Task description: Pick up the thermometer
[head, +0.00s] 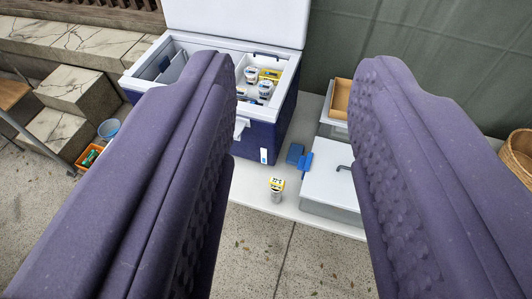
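A small upright device with a yellow top, a dark-marked display and a grey body, which looks like the thermometer (277,189), stands near the front edge of a light grey table (248,189). My gripper (292,70) is open, with its two purple padded fingers wide apart at left and right. Nothing is held between them. In the picture the thermometer shows in the gap between the fingers, below and beyond them, touching neither.
An open blue and white cooler (270,130) with several small jars stands behind the thermometer. To its right are a blue block (295,153) and a lidded white box (330,184). An orange bin (84,164) is at left, a brown basket (521,150) at right. Paved floor lies in front.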

